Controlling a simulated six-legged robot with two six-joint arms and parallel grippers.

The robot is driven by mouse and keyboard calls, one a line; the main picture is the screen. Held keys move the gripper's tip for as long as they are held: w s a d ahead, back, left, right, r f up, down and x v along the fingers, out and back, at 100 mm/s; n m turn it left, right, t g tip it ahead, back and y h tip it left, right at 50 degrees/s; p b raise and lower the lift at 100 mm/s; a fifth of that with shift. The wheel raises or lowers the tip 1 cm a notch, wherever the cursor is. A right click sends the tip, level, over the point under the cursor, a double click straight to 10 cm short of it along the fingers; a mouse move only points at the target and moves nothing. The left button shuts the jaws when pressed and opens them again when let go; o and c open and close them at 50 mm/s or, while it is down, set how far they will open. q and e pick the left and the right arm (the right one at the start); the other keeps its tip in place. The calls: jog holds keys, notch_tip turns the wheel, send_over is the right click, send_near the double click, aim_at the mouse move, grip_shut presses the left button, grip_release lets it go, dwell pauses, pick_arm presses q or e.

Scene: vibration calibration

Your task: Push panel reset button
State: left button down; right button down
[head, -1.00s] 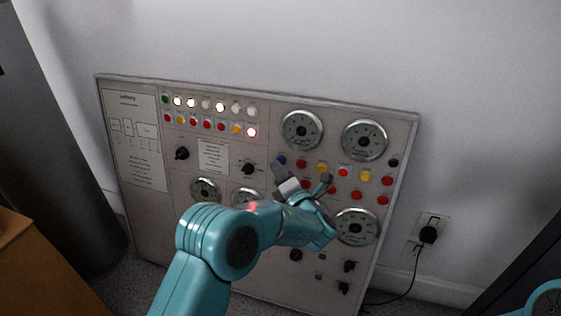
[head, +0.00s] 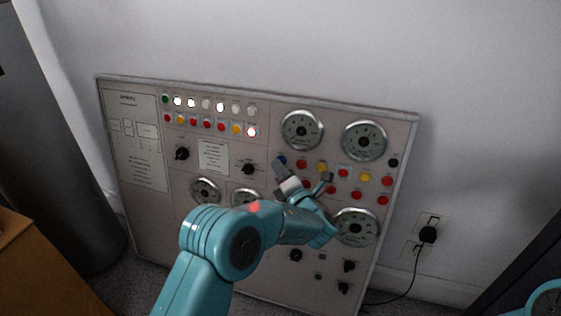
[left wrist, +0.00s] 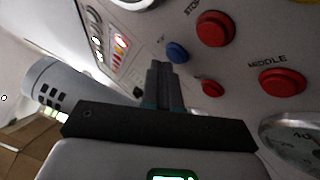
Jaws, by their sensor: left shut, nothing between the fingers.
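The control panel (head: 136,221) stands against the wall, with rows of coloured buttons. A blue button (head: 284,159) sits at the left end of the upper button row at right. It also shows in the left wrist view (left wrist: 177,52), but its small label is unreadable. My left gripper (head: 280,165) is shut and empty, its tips close to the blue button and partly over it. In the left wrist view the shut fingers (left wrist: 162,75) point just left of and below the button; I cannot tell whether they touch the panel. My right gripper is out of view.
A red STOP button (left wrist: 215,28), a smaller red button (left wrist: 211,88) and a red MIDDLE button (left wrist: 283,82) surround the fingers. Round gauges (head: 302,130) fill the panel's right side. A plug (head: 428,234) and cord are at right, and a brown box (head: 35,265) at lower left.

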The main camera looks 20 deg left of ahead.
pick_arm(q)
jog(key=shift+w+f, duration=0.1)
jog(key=shift+w, duration=0.25)
dwell(0.5)
dwell(0.3)
jog(key=shift+s+p, duration=0.3)
jog(key=shift+s, duration=0.45)
jog(key=s, duration=0.2)
jog(key=s+r+p, duration=0.1)
jog(key=s, duration=0.2)
jog(key=shift+a+r+p, duration=0.1)
jog(key=shift+r+p, duration=0.05)
jog(key=shift+p, duration=0.15)
